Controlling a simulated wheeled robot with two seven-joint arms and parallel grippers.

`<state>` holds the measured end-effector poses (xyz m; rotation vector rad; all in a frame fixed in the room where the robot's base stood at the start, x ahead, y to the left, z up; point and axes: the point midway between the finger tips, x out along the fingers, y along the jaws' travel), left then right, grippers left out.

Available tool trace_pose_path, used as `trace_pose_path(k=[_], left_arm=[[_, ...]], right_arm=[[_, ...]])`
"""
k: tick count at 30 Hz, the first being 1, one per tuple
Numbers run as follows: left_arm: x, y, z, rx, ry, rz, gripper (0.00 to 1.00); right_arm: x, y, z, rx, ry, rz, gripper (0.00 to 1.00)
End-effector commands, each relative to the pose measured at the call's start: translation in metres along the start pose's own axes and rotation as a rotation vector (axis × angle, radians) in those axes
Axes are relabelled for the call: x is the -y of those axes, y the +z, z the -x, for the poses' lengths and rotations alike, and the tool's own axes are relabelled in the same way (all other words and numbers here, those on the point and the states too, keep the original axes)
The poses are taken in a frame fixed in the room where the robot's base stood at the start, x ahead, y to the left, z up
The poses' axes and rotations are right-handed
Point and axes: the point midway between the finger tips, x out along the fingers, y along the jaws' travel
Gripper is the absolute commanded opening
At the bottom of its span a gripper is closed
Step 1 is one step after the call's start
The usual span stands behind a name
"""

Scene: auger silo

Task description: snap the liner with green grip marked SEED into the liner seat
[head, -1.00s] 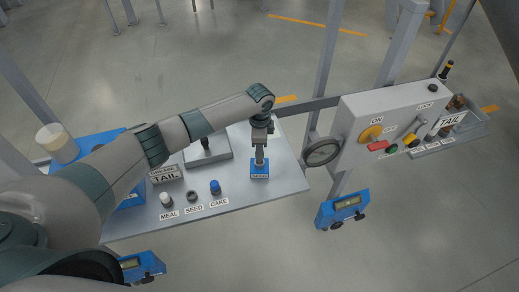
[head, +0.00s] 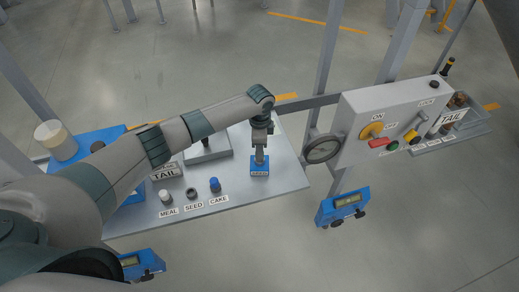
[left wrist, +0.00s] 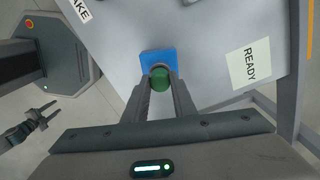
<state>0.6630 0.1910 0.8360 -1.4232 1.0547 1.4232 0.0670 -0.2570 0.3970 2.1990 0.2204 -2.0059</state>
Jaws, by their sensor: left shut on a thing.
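My left gripper (left wrist: 159,95) is shut on the liner with green grip (left wrist: 160,80). Its round green top shows between the fingertips in the left wrist view. The liner is over the small blue block that is the liner seat (left wrist: 151,57). In the head view, my left gripper (head: 259,156) points straight down at the seat (head: 259,171) near the right part of the table. The fingers hide the liner's lower part, so I cannot tell whether it is seated. A dark gripper, apparently my right one (left wrist: 48,112), shows small at the left of the wrist view.
A white-capped piece (head: 165,196) stands by MEAL, a dark ring (head: 191,193) by SEED and a blue-capped piece (head: 215,185) by CAKE on the table (head: 240,197). A control box (head: 385,125) with a handwheel (head: 323,149) stands right of the table.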

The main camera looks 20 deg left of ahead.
Motion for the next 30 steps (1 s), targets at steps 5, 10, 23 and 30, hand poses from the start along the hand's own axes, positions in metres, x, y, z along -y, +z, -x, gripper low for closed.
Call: trace_pose_path(k=[5,10,23,30], left_arm=[[0.000,0.000,-0.004,0.000,0.000,0.000,0.04],[0.000,0.000,-0.004,0.000,0.000,-0.001,0.04],[0.000,0.000,-0.004,0.000,0.000,0.000,0.46],[0.000,-0.001,0.007,-0.001,-0.001,-0.002,0.46]], right_arm=[[0.000,0.000,-0.002,0.000,0.000,0.000,0.43],[0.000,0.000,-0.002,0.000,0.000,0.000,0.43],[0.000,0.000,-0.002,0.000,0.000,0.000,0.43],[0.001,0.000,-0.005,0.000,0.000,0.000,0.43]])
